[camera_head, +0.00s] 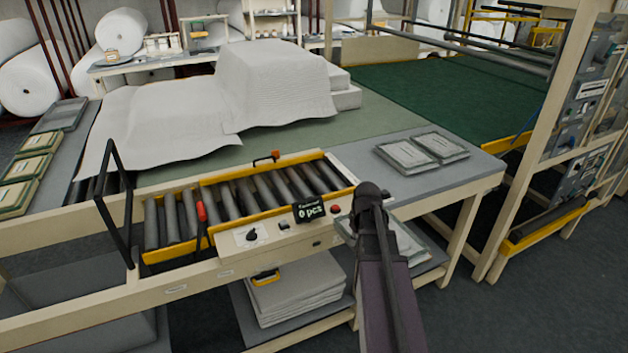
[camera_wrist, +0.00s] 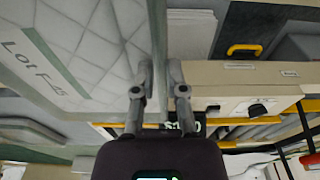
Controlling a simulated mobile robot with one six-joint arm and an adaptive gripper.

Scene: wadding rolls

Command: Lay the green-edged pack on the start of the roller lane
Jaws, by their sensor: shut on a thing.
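My gripper (camera_head: 370,208) is at the front edge of the bench, right of the roller lane (camera_head: 240,200). In the wrist view my gripper (camera_wrist: 160,68) is shut on the edge of a pale quilted pack with green edging and a "Lot F-45" label, the green-edged pack (camera_wrist: 85,50). In the head view this pack (camera_head: 408,242) is partly hidden behind my arm, in front of the bench and apart from the rollers. The lane has grey rollers between yellow rails, and the visible rollers are bare.
Two grey packs (camera_head: 404,156) and (camera_head: 441,147) lie on the grey table right of the lane. White wadding (camera_head: 270,85) covers the bench behind it. A black frame (camera_head: 113,200) and red-tipped lever (camera_head: 201,213) stand up near the lane's left part. Several packs (camera_head: 28,165) lie far left.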

